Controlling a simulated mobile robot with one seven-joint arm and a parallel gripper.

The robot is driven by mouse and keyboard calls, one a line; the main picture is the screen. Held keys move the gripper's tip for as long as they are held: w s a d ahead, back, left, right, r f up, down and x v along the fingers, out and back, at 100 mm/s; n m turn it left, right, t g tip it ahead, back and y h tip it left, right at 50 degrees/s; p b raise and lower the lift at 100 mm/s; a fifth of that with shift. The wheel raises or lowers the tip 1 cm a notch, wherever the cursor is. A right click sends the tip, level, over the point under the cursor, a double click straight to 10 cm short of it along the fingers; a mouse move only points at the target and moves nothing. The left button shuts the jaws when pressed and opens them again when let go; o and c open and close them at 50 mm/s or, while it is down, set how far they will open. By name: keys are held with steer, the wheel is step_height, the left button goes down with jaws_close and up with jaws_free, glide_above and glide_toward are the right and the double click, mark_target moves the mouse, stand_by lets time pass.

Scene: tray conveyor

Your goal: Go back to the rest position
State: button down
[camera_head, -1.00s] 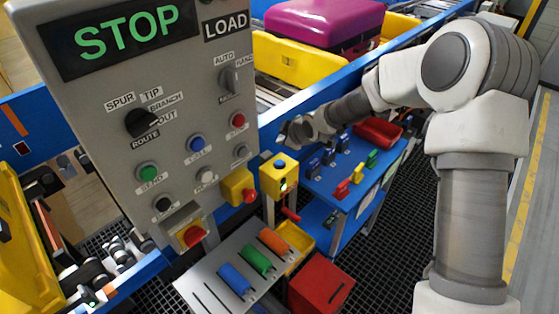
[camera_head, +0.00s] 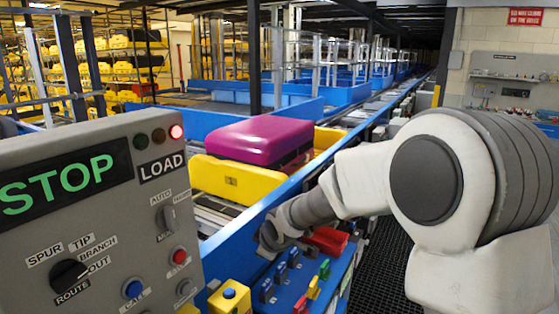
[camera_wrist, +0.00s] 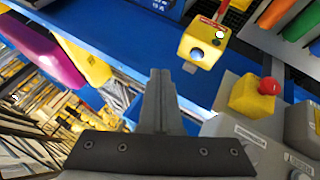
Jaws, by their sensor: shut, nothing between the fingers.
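My arm reaches in from the right in the head view, with my gripper (camera_head: 266,240) at its end in front of the blue conveyor side. My gripper is small there and partly hidden by my wrist. In the wrist view my gripper (camera_wrist: 160,76) points up the picture with its fingers together and nothing between them. It appears clear of the yellow button box (camera_wrist: 205,45). The grey control panel (camera_head: 120,215) stands left of my gripper and shows STOP in green, with a red lamp lit on top.
A purple suitcase (camera_head: 262,139) lies on a yellow tray (camera_head: 232,180) on the conveyor behind my gripper. A blue table (camera_head: 290,296) with coloured pieces and a red tray (camera_head: 326,241) is below my arm. Dark grating floor (camera_head: 385,270) is open at right.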

steer(key=s+d+r+m+h, duration=0.2)
steer(key=s+d+r+m, duration=0.1)
steer(key=s+d+r, duration=0.35)
steer(key=s+d+r+m, duration=0.1)
steer(key=s+d+m, duration=0.2)
steer(key=s, duration=0.5)
steer(key=s+d+r+m+g, duration=0.1)
steer(key=s+d+m, duration=0.3)
steer(key=s, duration=0.4)
steer(key=s+d+r+m+h, duration=0.1)
steer(key=s+d+r+m, duration=0.1)
steer(key=s, duration=0.6)
steer(key=d+m, duration=0.1)
steer(key=d, duration=0.1)
steer(key=shift+s+d+r+m+g, duration=0.2)
steer(key=shift+d+r+m+g, duration=0.1)
steer(key=shift+d+r+m, duration=0.1)
